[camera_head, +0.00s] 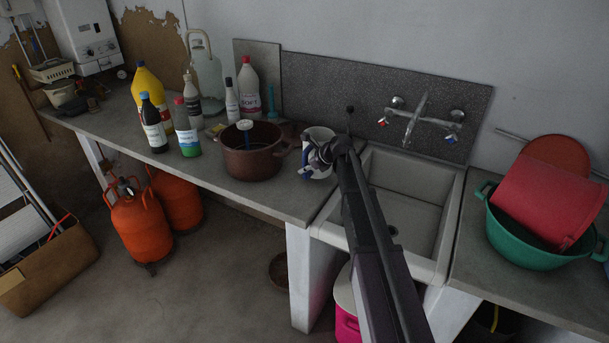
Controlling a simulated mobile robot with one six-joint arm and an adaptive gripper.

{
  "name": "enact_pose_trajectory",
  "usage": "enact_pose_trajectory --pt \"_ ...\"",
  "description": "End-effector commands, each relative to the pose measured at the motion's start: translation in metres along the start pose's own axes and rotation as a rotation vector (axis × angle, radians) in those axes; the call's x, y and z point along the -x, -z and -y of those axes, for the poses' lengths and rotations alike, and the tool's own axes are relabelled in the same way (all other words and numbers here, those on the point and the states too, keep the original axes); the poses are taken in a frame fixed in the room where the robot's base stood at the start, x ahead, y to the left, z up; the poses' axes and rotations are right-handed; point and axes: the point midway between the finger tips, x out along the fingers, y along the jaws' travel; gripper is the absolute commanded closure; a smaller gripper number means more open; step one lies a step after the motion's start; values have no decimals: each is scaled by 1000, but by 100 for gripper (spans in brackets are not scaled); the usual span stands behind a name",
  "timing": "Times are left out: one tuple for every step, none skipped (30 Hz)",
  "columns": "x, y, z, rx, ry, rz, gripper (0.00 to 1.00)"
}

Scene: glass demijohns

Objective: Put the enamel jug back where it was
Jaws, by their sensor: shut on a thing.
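The enamel jug (316,174) is white with a blue handle and looks upright. It is at the counter's right end, between the brown pot and the sink. My gripper (321,154) is shut on the jug, at its near right side. My arm and gripper hide part of the jug. I cannot tell whether its base touches the counter.
A brown pot (252,160) stands close to the left of the jug. Several bottles, including a yellow one (150,95), stand further left. The sink (408,205) is to the right, below wall taps (414,120). A green basin (525,243) holds a red tub (548,200).

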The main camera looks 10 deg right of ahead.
Motion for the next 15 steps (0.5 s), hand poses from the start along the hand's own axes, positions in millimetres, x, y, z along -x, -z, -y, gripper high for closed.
enact_pose_trajectory --pt "0 -1 1 1 1 2 100" --pt "-1 -1 2 1 1 2 100" --pt "-2 -2 4 1 1 2 100" --pt "-3 -3 6 1 1 2 100" --pt "-4 -4 8 1 1 2 100" --pt "-7 -5 11 1 1 2 100" --pt "-8 -6 13 1 1 2 100" --pt "-10 -3 12 1 1 2 100" --pt "-12 0 11 1 1 2 100" --pt "-14 2 10 1 1 2 100" --pt "-16 4 10 1 1 2 100" --pt "-18 6 10 1 1 2 100" --pt "-20 8 10 1 1 2 100" --pt "-21 10 10 1 1 2 100" --pt "-24 12 10 1 1 2 100"
